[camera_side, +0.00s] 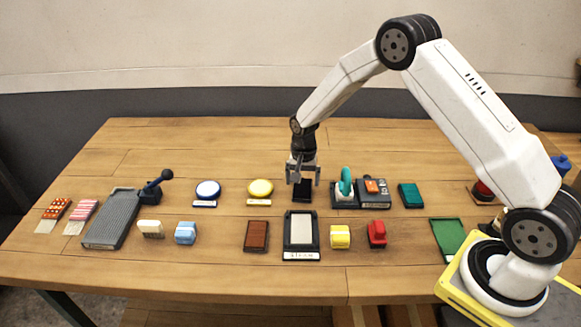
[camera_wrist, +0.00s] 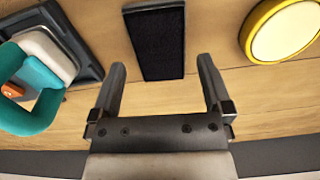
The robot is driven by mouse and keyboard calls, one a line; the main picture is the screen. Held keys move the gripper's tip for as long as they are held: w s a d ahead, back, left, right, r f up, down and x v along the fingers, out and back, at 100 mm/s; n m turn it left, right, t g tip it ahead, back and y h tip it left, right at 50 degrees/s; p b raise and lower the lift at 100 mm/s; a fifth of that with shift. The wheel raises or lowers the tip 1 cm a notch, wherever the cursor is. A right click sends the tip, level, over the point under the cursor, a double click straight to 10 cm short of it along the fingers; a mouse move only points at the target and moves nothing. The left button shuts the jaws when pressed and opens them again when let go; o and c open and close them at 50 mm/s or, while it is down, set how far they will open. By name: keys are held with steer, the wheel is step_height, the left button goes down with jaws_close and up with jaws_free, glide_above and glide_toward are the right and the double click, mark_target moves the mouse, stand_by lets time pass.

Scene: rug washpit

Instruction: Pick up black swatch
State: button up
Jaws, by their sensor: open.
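The black swatch (camera_side: 303,190) lies on the wooden table in the side view, partly hidden behind my gripper (camera_side: 303,183). In the wrist view the black swatch (camera_wrist: 155,45) is a dark, flat rectangle in the upper middle. My gripper (camera_wrist: 161,75) is open with nothing between its fingers. Its fingertips point towards the swatch, one to each side of its near end. The side view shows my gripper over or just beside the swatch; I cannot tell the exact height.
A yellow-rimmed round dish (camera_side: 260,188) is left of the swatch. A teal-handled item (camera_side: 346,183) on a dark base is close on its right. A framed white pad (camera_side: 301,230) lies in front. Bare table (camera_side: 240,150) is free behind.

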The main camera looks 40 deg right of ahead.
steer(key=shift+f, duration=1.3)
steer(key=c, duration=1.1)
steer(key=shift+r, duration=0.15)
steer(key=shift+r, duration=0.8)
steer(key=shift+s+a+r, duration=0.2)
steer(key=shift+s+r, duration=1.65)
steer(key=shift+s, duration=0.5)
steer(key=shift+s+a+r, duration=0.2)
steer(key=shift+s+r, duration=1.7)
steer(key=shift+s, duration=0.45)
steer(key=shift+s+a+r, duration=0.2)
steer(key=shift+s+r, duration=1.65)
steer(key=shift+s, duration=0.5)
